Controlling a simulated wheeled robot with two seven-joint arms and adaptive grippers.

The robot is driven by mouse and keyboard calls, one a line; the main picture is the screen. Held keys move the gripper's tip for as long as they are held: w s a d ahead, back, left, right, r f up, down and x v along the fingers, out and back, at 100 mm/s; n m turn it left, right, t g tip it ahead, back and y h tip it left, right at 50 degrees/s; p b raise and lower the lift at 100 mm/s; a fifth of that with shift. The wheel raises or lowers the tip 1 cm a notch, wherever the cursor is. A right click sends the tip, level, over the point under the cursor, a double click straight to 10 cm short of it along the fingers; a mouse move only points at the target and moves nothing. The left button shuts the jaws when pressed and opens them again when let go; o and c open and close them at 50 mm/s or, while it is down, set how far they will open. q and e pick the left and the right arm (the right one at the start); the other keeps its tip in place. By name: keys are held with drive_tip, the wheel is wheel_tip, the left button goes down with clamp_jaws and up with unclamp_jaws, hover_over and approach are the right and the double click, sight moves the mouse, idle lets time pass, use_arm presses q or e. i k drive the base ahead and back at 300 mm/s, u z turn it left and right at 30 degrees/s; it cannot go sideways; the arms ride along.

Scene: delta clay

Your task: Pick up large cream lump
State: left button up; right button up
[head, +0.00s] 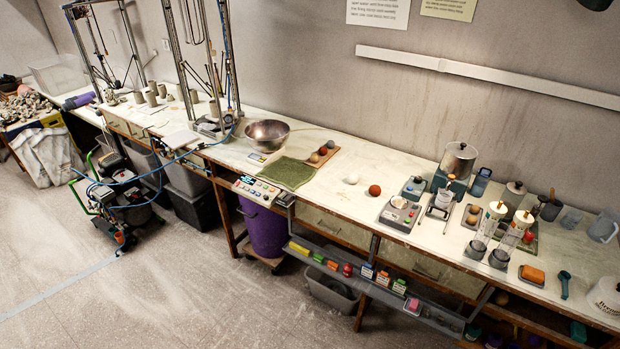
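A cream lump (351,178) sits on the pale bench top, right of the green cloth and close to a rust-brown ball (374,190). It is rounded and stands free, with nothing touching it that I can see. A smaller cream piece (399,202) lies on the grey scale (398,214) to its right. Neither of my grippers shows in the head view.
A wooden board (321,163) with several balls, a steel bowl (267,135) and a green cloth (289,173) lie to the left. Jars, containers and clear cylinders (489,222) crowd the right. A shelf (350,277) runs below the bench front. Floor in front is clear.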

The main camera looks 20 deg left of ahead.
sight(351, 178)
drive_tip(key=u, duration=1.55)
drive_tip(key=i, duration=3)
drive_tip(key=z, duration=1.75)
